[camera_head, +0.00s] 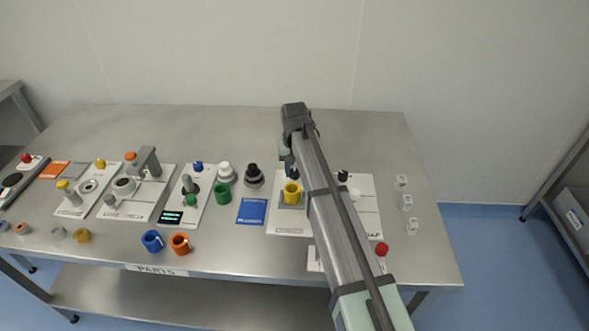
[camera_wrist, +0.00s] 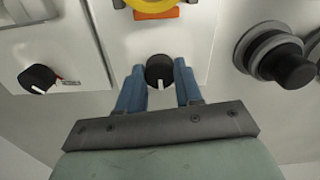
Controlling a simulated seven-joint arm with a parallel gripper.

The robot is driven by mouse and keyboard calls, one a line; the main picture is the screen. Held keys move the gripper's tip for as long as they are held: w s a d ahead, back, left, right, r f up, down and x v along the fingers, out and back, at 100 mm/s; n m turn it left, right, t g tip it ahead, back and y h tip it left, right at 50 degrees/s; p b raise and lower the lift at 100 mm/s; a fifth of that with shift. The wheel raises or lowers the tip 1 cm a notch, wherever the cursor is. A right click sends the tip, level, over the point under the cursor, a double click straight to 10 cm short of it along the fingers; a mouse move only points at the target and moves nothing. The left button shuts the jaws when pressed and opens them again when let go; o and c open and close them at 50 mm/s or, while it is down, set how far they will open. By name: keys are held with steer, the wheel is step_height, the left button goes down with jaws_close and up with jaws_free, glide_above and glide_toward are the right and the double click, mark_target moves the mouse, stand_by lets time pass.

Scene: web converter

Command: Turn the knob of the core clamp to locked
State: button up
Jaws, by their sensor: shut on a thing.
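In the wrist view a round black knob (camera_wrist: 159,70) with a white pointer line sits on a pale panel. The pointer line faces the bottom of the picture, toward my gripper's palm. My gripper (camera_wrist: 160,68) has its two blue fingers on either side of this knob, shut on it. In the head view my gripper (camera_head: 289,166) is down behind a yellow cylinder (camera_head: 292,193) on a white panel (camera_head: 287,230); the knob is hidden there by my arm. The yellow cylinder and an orange piece show in part at the wrist view's top edge. No locked mark is readable.
A second black knob (camera_wrist: 38,78) with a white pointer is on the neighbouring panel. A dark stepped cylinder (camera_wrist: 275,57) stands close on the other side. A blue card (camera_head: 252,211) lies beside the white panel. The table behind my gripper is clear.

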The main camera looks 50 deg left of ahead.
mark_target(295, 171)
steer(key=m, duration=0.4)
steer(key=shift+m, duration=2.1)
steer(key=o, duration=1)
steer(key=shift+o, duration=0.2)
step_height(295, 171, up, 14)
steer(key=shift+f, duration=0.1)
